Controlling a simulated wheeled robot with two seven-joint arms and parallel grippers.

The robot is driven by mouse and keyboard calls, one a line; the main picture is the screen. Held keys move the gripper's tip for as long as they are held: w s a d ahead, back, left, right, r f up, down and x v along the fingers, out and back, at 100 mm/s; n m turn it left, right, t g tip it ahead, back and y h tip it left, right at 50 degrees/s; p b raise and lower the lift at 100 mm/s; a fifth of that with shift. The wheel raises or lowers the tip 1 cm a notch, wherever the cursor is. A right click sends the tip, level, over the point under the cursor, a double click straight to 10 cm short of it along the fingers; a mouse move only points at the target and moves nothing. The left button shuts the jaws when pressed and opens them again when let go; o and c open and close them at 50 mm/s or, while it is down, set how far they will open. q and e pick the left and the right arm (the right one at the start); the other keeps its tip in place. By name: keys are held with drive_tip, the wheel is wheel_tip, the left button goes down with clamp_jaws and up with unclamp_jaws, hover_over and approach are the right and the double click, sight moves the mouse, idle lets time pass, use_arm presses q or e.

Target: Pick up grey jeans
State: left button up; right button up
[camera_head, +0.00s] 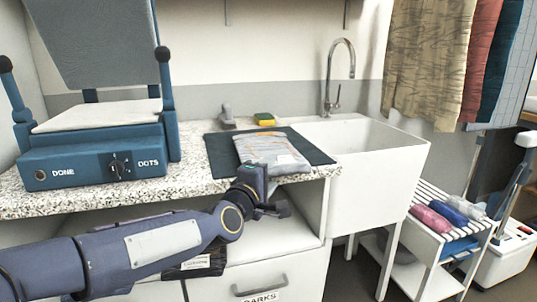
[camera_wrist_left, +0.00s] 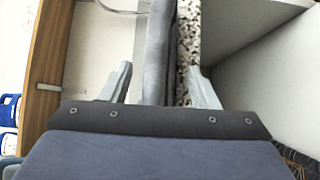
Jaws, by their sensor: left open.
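The grey jeans (camera_head: 270,153) lie folded flat on a dark mat (camera_head: 222,158) near the front edge of the speckled counter, left of the sink. They reach to about the counter's front edge. My left gripper (camera_head: 268,193) is just in front of that edge, below and close to the jeans. In the left wrist view its fingers (camera_wrist_left: 162,84) are apart. A grey layered edge (camera_wrist_left: 155,60) and the speckled counter edge (camera_wrist_left: 188,45) show between them, and I cannot tell whether they touch. My right gripper is not in view.
A blue press (camera_head: 90,150) stands on the counter at left. A yellow sponge (camera_head: 265,119) lies behind the mat, and a white sink (camera_head: 375,165) is to the right. A slatted rack (camera_head: 445,215) holds rolled cloths. Garments (camera_head: 430,60) hang at upper right.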

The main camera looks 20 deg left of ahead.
use_arm(q)
drive_tip(key=shift+w, duration=0.45)
drive_tip(key=shift+c, duration=0.3)
clamp_jaws()
